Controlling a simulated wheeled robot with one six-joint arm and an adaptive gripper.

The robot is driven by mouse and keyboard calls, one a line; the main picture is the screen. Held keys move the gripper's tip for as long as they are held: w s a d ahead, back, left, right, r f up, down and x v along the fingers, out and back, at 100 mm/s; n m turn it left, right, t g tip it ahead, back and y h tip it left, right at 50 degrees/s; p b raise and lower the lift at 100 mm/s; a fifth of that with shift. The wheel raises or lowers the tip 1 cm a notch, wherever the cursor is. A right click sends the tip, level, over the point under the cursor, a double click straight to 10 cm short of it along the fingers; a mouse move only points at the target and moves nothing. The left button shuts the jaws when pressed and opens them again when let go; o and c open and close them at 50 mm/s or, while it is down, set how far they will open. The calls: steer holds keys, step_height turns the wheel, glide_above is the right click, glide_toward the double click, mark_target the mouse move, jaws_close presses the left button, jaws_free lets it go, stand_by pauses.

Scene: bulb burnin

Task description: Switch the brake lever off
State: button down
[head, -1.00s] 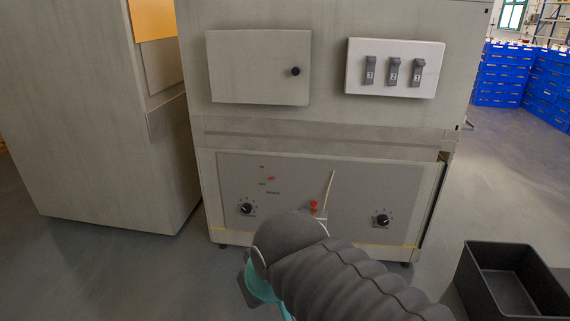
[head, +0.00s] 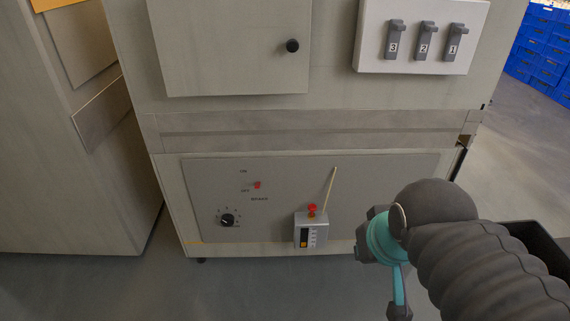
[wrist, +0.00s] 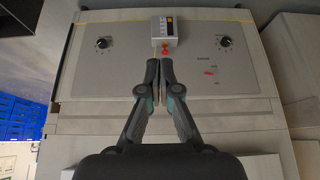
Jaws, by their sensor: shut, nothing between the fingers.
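The brake lever (head: 257,185) is a small red lever on the lower grey panel, left of centre, beside printed ON, OFF and BRAKE labels. It also shows in the upside-down wrist view (wrist: 209,72), right of the fingers. Its setting is too small to tell surely. My gripper (wrist: 159,66) is shut and empty, in front of the panel, its tips apart from the lever in the picture. In the head view my arm's wrist is at the lower right, and the fingertips are hard to make out.
A grey box (head: 311,232) with a red knob (head: 311,210) juts from the panel, near a thin pale rod (head: 329,187). A black dial (head: 227,220) sits below the lever. Numbered switches (head: 426,40) are above right. A dark bin (head: 535,240) stands at right, partly behind my arm.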

steer(key=shift+a, duration=0.1)
steer(key=w+a+r, duration=0.2)
steer(key=w+r, duration=0.1)
steer(key=w, duration=0.6)
steer(key=g+p, duration=0.2)
steer(key=g, duration=0.1)
glide_above(256, 185)
steer(key=s, duration=0.3)
steer(key=s+x, duration=0.2)
steer(key=x, duration=0.6)
steer(key=shift+f, duration=0.3)
steer(key=x, duration=1)
steer(key=shift+w, duration=0.15)
